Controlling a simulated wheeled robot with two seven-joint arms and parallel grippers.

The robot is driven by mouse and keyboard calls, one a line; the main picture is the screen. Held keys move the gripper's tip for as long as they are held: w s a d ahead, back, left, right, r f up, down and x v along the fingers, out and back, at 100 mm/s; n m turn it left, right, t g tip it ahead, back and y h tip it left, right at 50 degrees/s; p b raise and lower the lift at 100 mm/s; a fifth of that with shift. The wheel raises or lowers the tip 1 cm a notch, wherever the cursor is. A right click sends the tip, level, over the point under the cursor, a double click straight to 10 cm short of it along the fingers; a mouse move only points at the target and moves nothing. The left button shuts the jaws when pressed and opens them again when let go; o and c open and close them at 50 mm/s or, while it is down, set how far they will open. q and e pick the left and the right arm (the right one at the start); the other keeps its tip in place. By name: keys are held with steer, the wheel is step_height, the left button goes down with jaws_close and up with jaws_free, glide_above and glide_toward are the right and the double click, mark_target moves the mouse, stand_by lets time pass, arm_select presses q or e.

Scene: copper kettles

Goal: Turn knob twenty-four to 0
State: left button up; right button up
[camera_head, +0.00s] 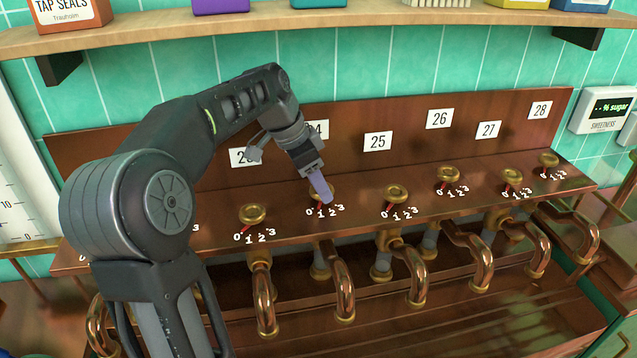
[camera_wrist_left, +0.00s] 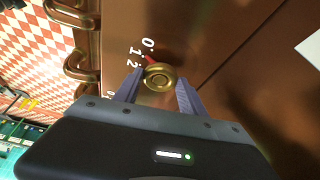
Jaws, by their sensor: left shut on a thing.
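Knob twenty-four is a round brass knob on the copper panel, below a white label (camera_head: 320,129) that my arm partly hides. My left gripper (camera_head: 320,190) comes down on this knob, and its fingers cover most of it in the head view. In the left wrist view the brass knob (camera_wrist_left: 160,78) sits between the two fingers of the left gripper (camera_wrist_left: 158,92). Its red pointer (camera_wrist_left: 151,59) points toward the 0 and 1 side of the scale. I cannot tell the exact mark. My right gripper is not in view.
Similar knobs stand along the panel, such as the one to the left (camera_head: 252,214) and the one under label 25 (camera_head: 396,192). Copper spouts (camera_head: 344,290) curve down in front. A wooden shelf (camera_head: 300,22) runs above the panel.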

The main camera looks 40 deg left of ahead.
arm_select(q)
steer(key=m, duration=0.2)
steer(key=m+g+h, duration=0.1)
steer(key=m, duration=0.1)
steer(key=shift+w+a+p, duration=0.1)
steer(key=shift+a+p, duration=0.1)
steer(key=shift+p, duration=0.15)
steer(key=o, duration=1.4)
steer(key=shift+c, duration=0.2)
steer(key=shift+d, duration=0.1)
